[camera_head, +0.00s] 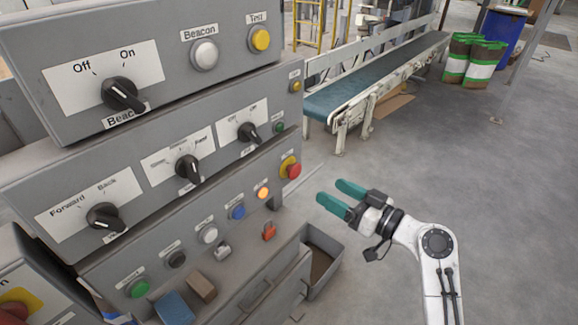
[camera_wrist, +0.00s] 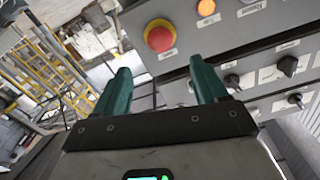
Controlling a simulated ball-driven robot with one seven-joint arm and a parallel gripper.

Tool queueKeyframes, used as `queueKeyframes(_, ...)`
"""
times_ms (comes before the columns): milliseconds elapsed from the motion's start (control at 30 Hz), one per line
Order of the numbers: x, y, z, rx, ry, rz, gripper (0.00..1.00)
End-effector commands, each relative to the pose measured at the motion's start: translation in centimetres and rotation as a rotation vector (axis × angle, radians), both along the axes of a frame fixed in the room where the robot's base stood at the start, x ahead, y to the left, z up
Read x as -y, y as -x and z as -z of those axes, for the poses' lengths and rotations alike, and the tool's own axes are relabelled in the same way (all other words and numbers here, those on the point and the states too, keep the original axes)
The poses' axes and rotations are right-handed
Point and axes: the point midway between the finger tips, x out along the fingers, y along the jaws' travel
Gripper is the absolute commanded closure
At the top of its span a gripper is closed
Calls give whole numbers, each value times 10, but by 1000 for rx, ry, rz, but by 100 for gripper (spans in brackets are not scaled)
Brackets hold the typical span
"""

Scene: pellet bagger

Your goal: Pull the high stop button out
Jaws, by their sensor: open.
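The high stop button (camera_head: 292,170) is a red mushroom head on a yellow base, at the right end of the grey panel's lower row. In the wrist view the red button (camera_wrist: 160,37) shows beyond the fingertips, roughly centred between them. My gripper (camera_head: 329,191) has teal fingers, spread apart and empty. In the head view it is to the right of the button and a little lower, with a gap between. The fingers (camera_wrist: 160,68) do not touch the button in the wrist view. Whether the button is pressed in cannot be told.
Another red stop button (camera_head: 14,311) on yellow is at the lower left. A lit orange button (camera_head: 262,192) sits beside the high stop. A grey open bin (camera_head: 322,262) is below the panel. A conveyor (camera_head: 375,82) stands behind.

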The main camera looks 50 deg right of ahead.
Motion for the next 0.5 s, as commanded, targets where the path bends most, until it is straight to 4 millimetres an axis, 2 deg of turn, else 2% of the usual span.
queueKeyframes(167,1,-16,-4,10,-1,1,28)
queueKeyframes(500,-2,-76,-4,6,-1,-1,28)
